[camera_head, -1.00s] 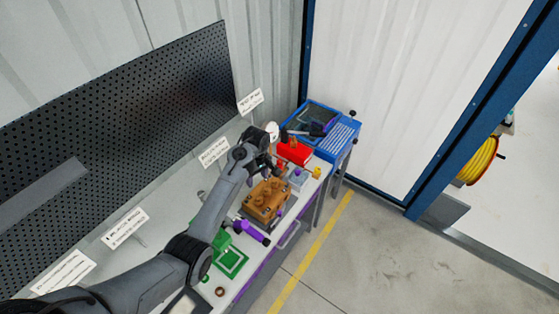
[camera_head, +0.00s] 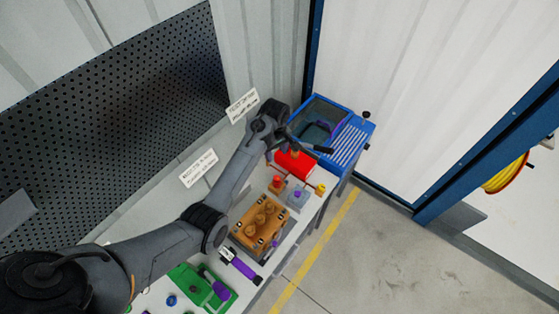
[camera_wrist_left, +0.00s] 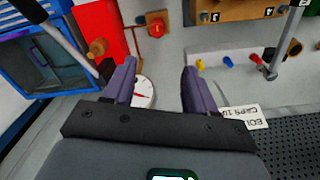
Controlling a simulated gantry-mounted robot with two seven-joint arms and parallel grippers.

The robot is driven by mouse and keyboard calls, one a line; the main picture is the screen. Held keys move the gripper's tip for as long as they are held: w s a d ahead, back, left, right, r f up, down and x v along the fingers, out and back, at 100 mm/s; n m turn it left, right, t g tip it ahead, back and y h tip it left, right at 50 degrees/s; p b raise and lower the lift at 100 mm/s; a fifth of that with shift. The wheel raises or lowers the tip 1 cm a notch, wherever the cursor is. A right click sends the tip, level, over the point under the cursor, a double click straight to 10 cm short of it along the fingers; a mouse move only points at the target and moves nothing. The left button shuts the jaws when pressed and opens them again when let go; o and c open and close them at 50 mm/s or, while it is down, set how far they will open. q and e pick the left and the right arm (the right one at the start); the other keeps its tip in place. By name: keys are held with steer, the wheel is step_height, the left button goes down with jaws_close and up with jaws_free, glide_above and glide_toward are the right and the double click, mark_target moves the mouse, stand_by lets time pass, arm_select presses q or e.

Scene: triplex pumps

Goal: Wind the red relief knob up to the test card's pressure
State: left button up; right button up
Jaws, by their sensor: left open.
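A red knob (camera_wrist_left: 156,29) on a small orange base shows at the top of the left wrist view. In the head view it appears as a small orange-red piece (camera_head: 276,184) in front of the red block (camera_head: 303,168). My left gripper (camera_head: 284,144) is over the bench's far end, partly hidden by its own wrist. In the left wrist view its fingers (camera_wrist_left: 160,82) are apart and empty, short of the knob. A white round gauge (camera_wrist_left: 143,94) with a red needle shows beside the left finger, partly covered. A white card (camera_wrist_left: 240,116) is cut off and its pressure is unreadable.
A blue tank (camera_head: 345,138) stands at the far end, with a black-ended lever near my gripper. White cards (camera_head: 198,168) stand along the back.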

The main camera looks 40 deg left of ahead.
arm_select(q)
step_height(320, 180, down, 3)
steer(key=b, duration=0.6)
glide_toward(277, 178)
step_height(277, 178, down, 9)
steer(key=shift+r, duration=0.1)
arm_select(e)
step_height(277, 178, down, 8)
steer(key=shift+w+a, duration=0.15)
steer(key=shift+w, duration=0.1)
arm_select(q)
jaws_close()
steer(key=shift+r, duration=0.1)
